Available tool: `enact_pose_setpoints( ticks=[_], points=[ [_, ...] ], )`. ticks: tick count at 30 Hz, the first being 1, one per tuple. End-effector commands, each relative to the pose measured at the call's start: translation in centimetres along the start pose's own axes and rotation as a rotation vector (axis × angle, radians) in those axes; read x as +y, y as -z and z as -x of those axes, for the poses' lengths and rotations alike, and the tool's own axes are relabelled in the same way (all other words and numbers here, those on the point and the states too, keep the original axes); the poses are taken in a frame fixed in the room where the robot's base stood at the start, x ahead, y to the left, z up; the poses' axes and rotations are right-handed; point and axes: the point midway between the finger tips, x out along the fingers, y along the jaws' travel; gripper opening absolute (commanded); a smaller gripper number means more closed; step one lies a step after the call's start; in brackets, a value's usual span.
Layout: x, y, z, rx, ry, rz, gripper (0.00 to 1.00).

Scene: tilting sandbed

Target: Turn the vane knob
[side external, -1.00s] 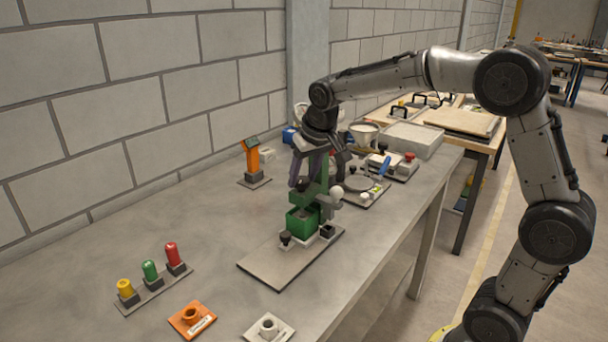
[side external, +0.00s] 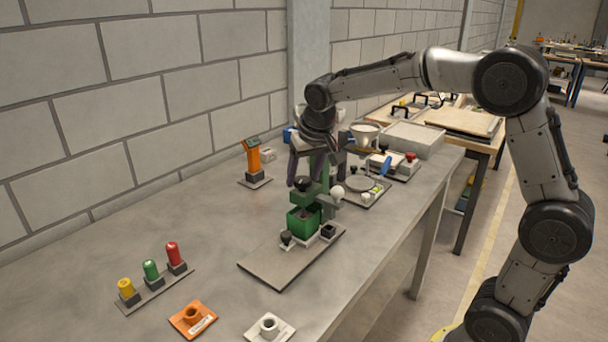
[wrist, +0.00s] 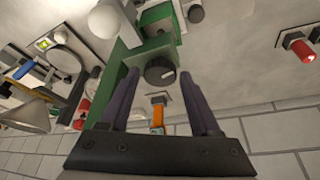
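A black round knob with a white mark (wrist: 160,71) sits on the green fixture (wrist: 157,22) in the wrist view; I take it as the vane knob. In the side view the knob (side external: 303,184) is on the upper part of the green fixture (side external: 305,220), which stands on a grey base plate (side external: 270,265). My gripper (wrist: 158,76) is open, with its two dark purple fingers apart. In the wrist view the knob appears between the fingertips, with gaps on both sides. Nothing is held. Contact and height above the knob are hard to tell.
A white ball (side external: 337,192) juts out right of the fixture. An orange post (side external: 253,158) stands behind it at left. Yellow, green and red capped pegs (side external: 151,272) are at front left. A tray with a blue handle (side external: 386,166) is behind at right.

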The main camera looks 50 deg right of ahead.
Motion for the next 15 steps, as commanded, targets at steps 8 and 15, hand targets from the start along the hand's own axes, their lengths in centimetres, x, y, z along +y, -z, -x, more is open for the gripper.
enact_pose_setpoints(
  ticks=[8,15],
  points=[
    [0.0,0.0,0.7,0.001,0.001,0.001,0.64],
    [-0.1,0.1,5.1,0.005,0.003,0.001,0.64]
  ],
)
